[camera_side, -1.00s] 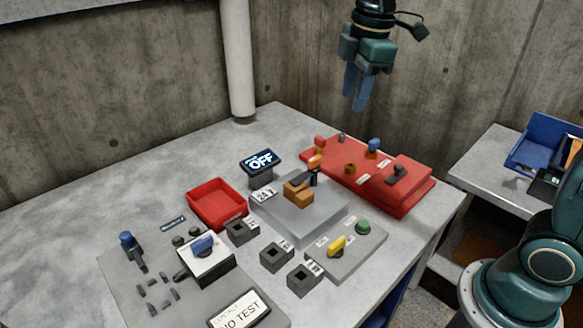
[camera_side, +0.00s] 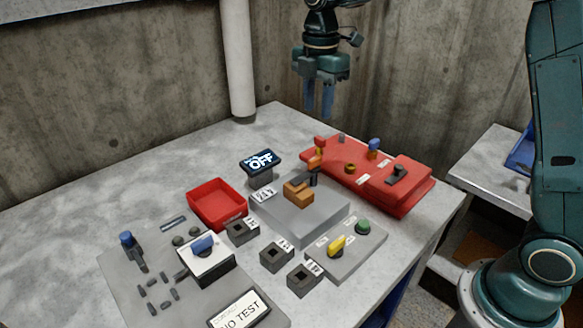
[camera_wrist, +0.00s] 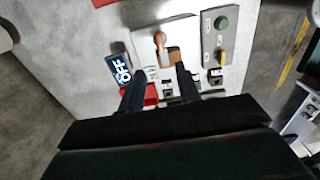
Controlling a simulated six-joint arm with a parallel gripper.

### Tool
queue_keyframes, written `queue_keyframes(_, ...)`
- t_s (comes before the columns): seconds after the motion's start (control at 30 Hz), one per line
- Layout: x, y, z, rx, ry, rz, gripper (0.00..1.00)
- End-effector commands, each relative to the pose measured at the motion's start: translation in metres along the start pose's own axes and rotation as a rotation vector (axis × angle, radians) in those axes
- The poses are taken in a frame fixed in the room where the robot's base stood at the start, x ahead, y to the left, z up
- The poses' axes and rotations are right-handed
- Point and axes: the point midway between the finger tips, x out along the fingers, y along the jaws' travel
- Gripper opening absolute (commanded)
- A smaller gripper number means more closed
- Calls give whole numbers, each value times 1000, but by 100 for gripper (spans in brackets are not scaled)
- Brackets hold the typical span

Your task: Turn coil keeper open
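A grey raised plate (camera_side: 325,222) in the middle of the table carries an orange-brown stepped block (camera_side: 298,192). Beside the block is a small dark post with an orange handle (camera_side: 315,163); this appears to be the coil keeper. In the wrist view the orange handle (camera_wrist: 158,40) shows left of the brown block (camera_wrist: 176,56). My gripper (camera_side: 319,112) hangs high above the table's back, fingers pointing down, clear of everything. Its two fingers (camera_wrist: 160,86) are apart with nothing between them. No label on the handle is readable.
A red panel with knobs (camera_side: 405,205) lies right of the plate. A display reading OFF (camera_side: 261,161) and a red tray (camera_side: 217,204) stand left. In front are black sockets (camera_side: 276,257), a yellow-knob panel (camera_side: 350,260) and a blue-knob box (camera_side: 207,262).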

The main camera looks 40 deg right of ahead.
Motion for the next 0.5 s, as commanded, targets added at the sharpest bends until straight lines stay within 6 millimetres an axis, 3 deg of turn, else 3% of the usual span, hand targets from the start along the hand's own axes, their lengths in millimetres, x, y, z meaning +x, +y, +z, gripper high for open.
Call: queue_keyframes(0.5,67,-1,0,1,0,-4,34)
